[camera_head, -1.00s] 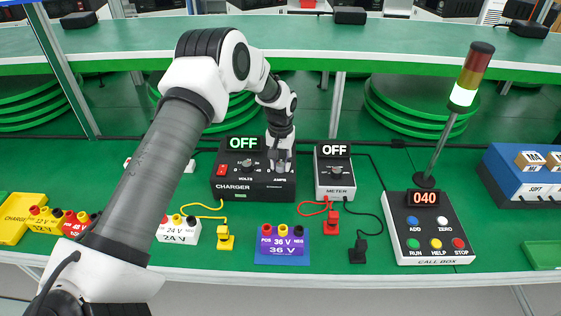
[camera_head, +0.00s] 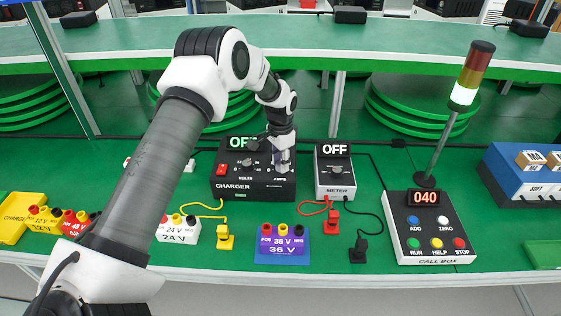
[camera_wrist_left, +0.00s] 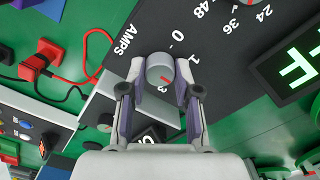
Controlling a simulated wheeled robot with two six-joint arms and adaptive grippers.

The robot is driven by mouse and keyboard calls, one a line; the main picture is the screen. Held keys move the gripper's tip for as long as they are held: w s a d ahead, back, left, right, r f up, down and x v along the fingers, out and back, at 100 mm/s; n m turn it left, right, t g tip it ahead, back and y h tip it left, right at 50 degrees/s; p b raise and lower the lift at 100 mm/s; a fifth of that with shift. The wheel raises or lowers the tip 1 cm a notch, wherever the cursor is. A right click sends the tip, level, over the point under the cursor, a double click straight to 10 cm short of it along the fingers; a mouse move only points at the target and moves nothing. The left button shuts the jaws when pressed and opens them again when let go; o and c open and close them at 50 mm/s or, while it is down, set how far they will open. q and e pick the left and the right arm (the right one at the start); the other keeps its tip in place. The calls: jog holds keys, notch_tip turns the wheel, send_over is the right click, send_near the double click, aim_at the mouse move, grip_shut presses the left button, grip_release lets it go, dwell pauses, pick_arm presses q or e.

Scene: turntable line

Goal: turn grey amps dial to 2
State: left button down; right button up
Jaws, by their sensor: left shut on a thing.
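The charger (camera_head: 230,186) is a black box at the back middle of the green bench. Its grey amps dial (camera_wrist_left: 158,68) shows in the left wrist view beside the word AMPS, with a 0 and a 3 legible near it. A red mark on the dial points to the lower right of that picture, away from the 0. My left gripper (camera_head: 281,167) reaches down onto the dial. In the left wrist view my left gripper (camera_wrist_left: 160,75) has a finger on each side of the dial, shut on it. My right gripper is out of view.
The charger's display (camera_head: 240,142) reads OFF, partly covered by my wrist. The volts knob (camera_head: 246,162) is just left of my gripper. The meter (camera_head: 335,180) stands close on the right. A purple 36 V block (camera_head: 282,260) lies in front; bench between is clear.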

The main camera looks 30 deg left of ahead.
pick_arm(q)
jog(key=shift+s+f, duration=0.1)
jog(key=shift+s, duration=0.05)
dwell(0.3)
jog(key=c, duration=0.8)
grip_release()
notch_tip(320, 180, up, 12)
